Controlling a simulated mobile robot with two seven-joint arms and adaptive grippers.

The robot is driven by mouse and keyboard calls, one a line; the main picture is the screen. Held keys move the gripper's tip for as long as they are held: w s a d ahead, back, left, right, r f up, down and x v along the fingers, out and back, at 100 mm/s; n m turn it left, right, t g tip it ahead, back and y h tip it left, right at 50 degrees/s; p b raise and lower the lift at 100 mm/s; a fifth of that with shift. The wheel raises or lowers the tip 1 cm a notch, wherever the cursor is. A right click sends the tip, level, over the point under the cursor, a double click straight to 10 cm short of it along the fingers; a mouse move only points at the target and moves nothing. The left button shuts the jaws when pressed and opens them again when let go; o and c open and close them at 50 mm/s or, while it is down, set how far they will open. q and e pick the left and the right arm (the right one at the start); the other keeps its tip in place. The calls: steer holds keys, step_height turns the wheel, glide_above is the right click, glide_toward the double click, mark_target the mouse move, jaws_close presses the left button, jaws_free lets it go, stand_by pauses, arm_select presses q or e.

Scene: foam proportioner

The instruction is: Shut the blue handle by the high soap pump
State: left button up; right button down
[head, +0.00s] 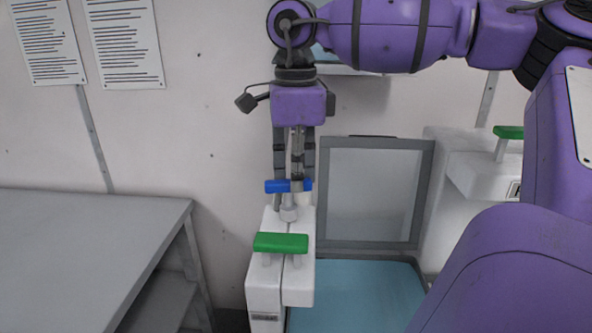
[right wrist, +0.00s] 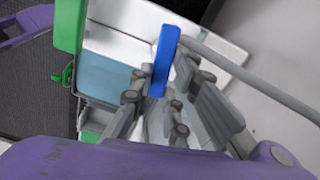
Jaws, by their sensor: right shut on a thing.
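The blue handle (head: 273,187) is a short bar lying crosswise above a grey fitting (head: 289,213) on the white pump housing (head: 265,290). In the right wrist view the blue handle (right wrist: 166,55) runs lengthwise between the finger pads. My right gripper (head: 292,192) reaches down from above and is shut on the blue handle. Its fingers hide part of the bar. In the right wrist view the gripper (right wrist: 160,102) has fingers on both sides of the bar. My left gripper is not in view.
A green handle (head: 281,243) sits on the housing just in front of the blue one. Another green handle (head: 508,132) is on a white unit at right. A grey-framed panel (head: 370,190) stands behind a blue surface (head: 355,295). A grey table (head: 80,235) stands at left.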

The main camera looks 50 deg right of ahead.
steer(key=shift+r+m, duration=0.1)
steer(key=shift+m, duration=0.9)
steer(key=shift+a, duration=0.1)
steer(key=c, duration=1.7)
jaws_free()
step_height(320, 180, up, 12)
